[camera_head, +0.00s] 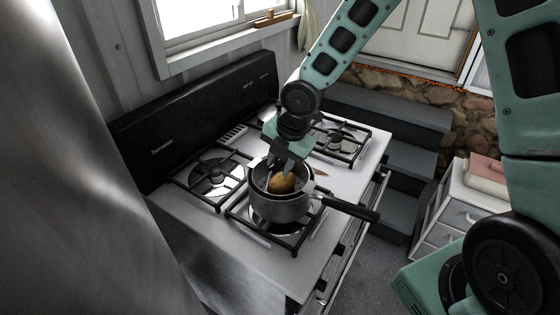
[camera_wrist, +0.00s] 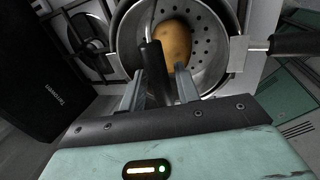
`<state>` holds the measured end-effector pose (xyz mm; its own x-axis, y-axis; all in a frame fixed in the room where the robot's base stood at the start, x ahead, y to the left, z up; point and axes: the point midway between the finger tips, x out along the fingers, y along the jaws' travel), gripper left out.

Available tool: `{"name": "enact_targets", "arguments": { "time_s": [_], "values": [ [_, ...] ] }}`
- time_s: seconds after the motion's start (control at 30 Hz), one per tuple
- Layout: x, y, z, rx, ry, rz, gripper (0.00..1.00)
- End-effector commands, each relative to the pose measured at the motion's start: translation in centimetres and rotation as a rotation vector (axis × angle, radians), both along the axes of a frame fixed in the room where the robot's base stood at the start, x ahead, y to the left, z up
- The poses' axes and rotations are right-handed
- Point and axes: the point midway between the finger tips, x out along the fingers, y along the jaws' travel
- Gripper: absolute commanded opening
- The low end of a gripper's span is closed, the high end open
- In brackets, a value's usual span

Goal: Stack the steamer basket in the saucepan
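The grey saucepan (camera_head: 282,210) stands on the front burner of the stove, its black handle pointing right. The metal steamer basket (camera_wrist: 207,60), with round holes, sits inside the saucepan's rim (camera_wrist: 122,28). It also shows in the head view (camera_head: 259,176). I cannot tell whether it rests on the bottom. A brown potato-like item (camera_wrist: 174,44) lies in it. The basket's black handle (camera_wrist: 156,72) stands up between my fingers. My gripper (camera_wrist: 160,80) is above the basket; its fingers look open, with a gap to the handle at the right finger.
The stove top (camera_head: 200,235) has several black grates, with free burners at the back left (camera_head: 213,176) and far right (camera_head: 341,143). The saucepan's handle (camera_head: 352,209) overhangs the stove's front edge. Dark steps (camera_head: 385,150) and a drawer cabinet (camera_head: 455,210) stand beyond the stove.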

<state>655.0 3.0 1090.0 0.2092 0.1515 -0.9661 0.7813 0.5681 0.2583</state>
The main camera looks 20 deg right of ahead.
Motion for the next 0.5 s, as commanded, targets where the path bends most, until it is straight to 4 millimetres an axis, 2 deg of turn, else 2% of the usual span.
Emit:
{"name": "enact_targets", "arguments": {
  "time_s": [0.33, 0.5],
  "values": [
    [0.0, 0.0, 0.3, 0.0, 0.0, -0.001, 0.41],
    [0.0, -0.2, 2.1, 0.0, -0.002, -0.003, 0.41]
  ]
}}
